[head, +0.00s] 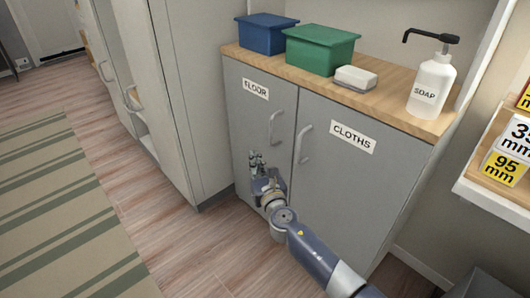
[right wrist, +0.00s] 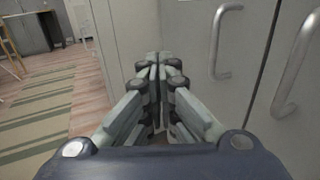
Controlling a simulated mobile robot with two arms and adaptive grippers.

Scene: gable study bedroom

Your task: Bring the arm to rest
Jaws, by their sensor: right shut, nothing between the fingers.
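My right gripper (head: 256,158) is in front of the lower left door of the grey cabinet (head: 365,185), below the FLOOR label (head: 256,89). In the right wrist view its fingers (right wrist: 158,68) are together with nothing between them. The door handle (head: 276,128) is up and to the right of the fingers, apart from them; in the right wrist view that handle (right wrist: 222,42) stands right of the fingertips. Both cabinet doors are shut. My right arm (head: 318,258) comes in from the bottom right. My left gripper is not in view.
On the cabinet top stand a blue bin (head: 267,34), a green bin (head: 321,50), a white bar (head: 355,78) and a soap bottle (head: 431,87). A tall pale cupboard (head: 172,80) stands left. A shelf with labelled boxes (head: 508,150) is right. Floor (head: 165,215) beside the striped rug (head: 60,210) is clear.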

